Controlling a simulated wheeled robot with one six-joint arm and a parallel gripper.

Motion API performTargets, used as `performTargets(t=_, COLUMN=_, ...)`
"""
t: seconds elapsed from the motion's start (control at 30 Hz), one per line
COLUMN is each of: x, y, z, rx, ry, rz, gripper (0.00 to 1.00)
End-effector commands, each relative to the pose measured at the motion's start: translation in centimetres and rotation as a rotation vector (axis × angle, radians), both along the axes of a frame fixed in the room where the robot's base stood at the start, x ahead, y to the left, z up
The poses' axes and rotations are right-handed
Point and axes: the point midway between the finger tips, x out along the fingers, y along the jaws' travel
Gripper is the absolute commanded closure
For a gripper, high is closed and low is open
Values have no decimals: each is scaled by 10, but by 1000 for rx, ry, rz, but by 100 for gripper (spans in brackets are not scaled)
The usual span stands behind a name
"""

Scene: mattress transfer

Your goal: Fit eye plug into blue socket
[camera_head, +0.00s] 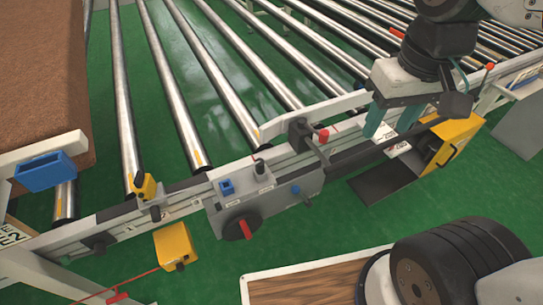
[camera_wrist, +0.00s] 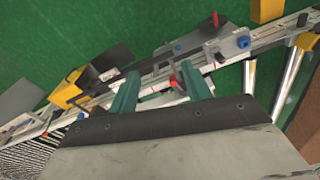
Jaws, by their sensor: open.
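A small blue square socket (camera_head: 227,186) is on the left end of the grey control box (camera_head: 265,198) on the conveyor's side rail. It also shows in the wrist view (camera_wrist: 243,42). I cannot tell for sure which piece is the eye plug. A yellow block with a black knob (camera_head: 146,187) sits on the rail left of the box, and a yellow box (camera_head: 175,246) with a red cord hangs below the rail. My gripper (camera_head: 388,131) is open, its teal fingers pointing down over the rail, right of the control box. Its fingers (camera_wrist: 160,70) hold nothing that I can see.
A larger blue box (camera_head: 46,171) is fixed at the left, beside a brown mattress (camera_head: 47,75). A black clamp with a red cap (camera_head: 321,135) stands near my gripper. A yellow housing (camera_head: 452,142) is to its right.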

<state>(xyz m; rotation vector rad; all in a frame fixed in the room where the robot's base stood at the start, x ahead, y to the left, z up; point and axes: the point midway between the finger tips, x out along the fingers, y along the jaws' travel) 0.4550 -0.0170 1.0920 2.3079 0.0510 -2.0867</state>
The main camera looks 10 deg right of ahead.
Motion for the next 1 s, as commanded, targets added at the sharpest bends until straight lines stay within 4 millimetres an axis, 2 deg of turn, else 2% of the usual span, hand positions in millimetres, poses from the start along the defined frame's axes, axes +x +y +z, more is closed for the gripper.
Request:
performTargets(t=0.03, x=17, y=9, z=-7, rx=0, ry=18, rz=25, gripper=51)
performTargets(t=0.2, x=74, y=50, z=-38, rx=-2, ry=47, rz=99, gripper=51)
performTargets(t=0.27, x=93, y=68, z=-53, rx=-3, ry=56, rz=126, gripper=51)
performTargets(t=0.4, x=127, y=113, z=-95, rx=-8, ry=75, rz=183, gripper=51)
performTargets(t=0.6, x=151, y=165, z=-152, rx=-15, ry=93, rz=244, gripper=51)
performTargets(t=0.7, x=156, y=180, z=-170, rx=-17, ry=97, rz=261, gripper=51)
performTargets(t=0.8, x=157, y=188, z=-181, rx=-18, ry=99, rz=271, gripper=51)
performTargets(t=1.0, x=158, y=190, z=-203, rx=-19, ry=102, rz=272, gripper=51)
